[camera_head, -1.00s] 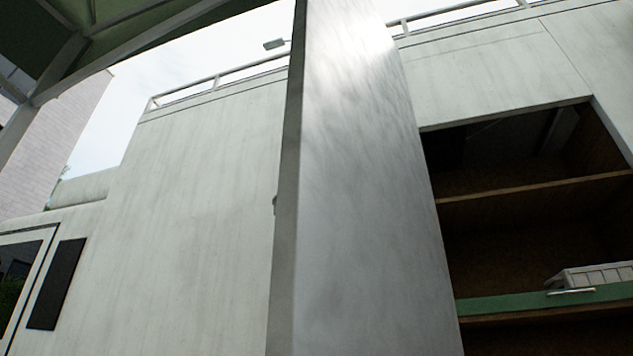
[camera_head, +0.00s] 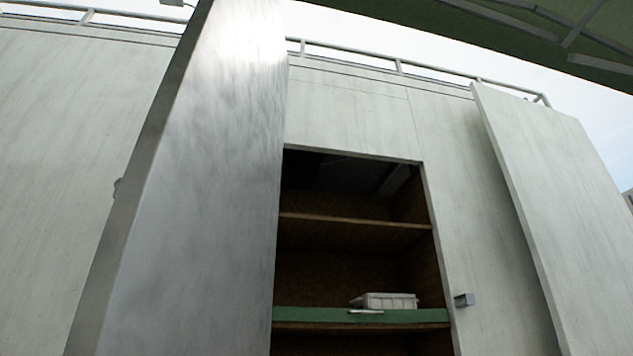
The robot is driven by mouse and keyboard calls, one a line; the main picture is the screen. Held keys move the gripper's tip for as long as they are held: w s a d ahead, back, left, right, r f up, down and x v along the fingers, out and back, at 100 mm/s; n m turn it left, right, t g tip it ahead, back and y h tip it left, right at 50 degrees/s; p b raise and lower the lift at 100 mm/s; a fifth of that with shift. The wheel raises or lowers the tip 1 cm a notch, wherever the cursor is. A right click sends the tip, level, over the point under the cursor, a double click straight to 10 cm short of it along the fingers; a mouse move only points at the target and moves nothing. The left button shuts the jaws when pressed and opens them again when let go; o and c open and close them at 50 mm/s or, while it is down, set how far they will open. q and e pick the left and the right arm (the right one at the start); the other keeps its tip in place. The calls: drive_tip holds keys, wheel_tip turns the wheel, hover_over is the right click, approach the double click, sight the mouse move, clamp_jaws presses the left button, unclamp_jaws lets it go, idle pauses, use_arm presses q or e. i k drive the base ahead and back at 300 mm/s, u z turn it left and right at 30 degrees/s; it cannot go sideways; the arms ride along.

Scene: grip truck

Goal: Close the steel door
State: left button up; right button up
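A tall grey steel door (camera_head: 205,190) stands open at the left of the opening in the truck's side. Its broad face is turned towards me and its narrow edge shows on the left. A second, paler door panel (camera_head: 560,200) stands open at the right of the opening. I cannot tell from the picture alone which of the two the task names. Neither of my grippers shows in the head view.
Between the doors is a dark compartment with wooden shelves (camera_head: 355,221). A white crate (camera_head: 388,301) sits on a shelf with a green front edge (camera_head: 300,314). A small metal block (camera_head: 464,300) sticks out right of the opening. A green canopy (camera_head: 470,25) hangs above.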

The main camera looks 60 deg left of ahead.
sight(183, 262)
drive_tip(key=z, duration=1.05)
drive_tip(key=k, duration=1.5)
drive_tip(key=u, duration=1.8)
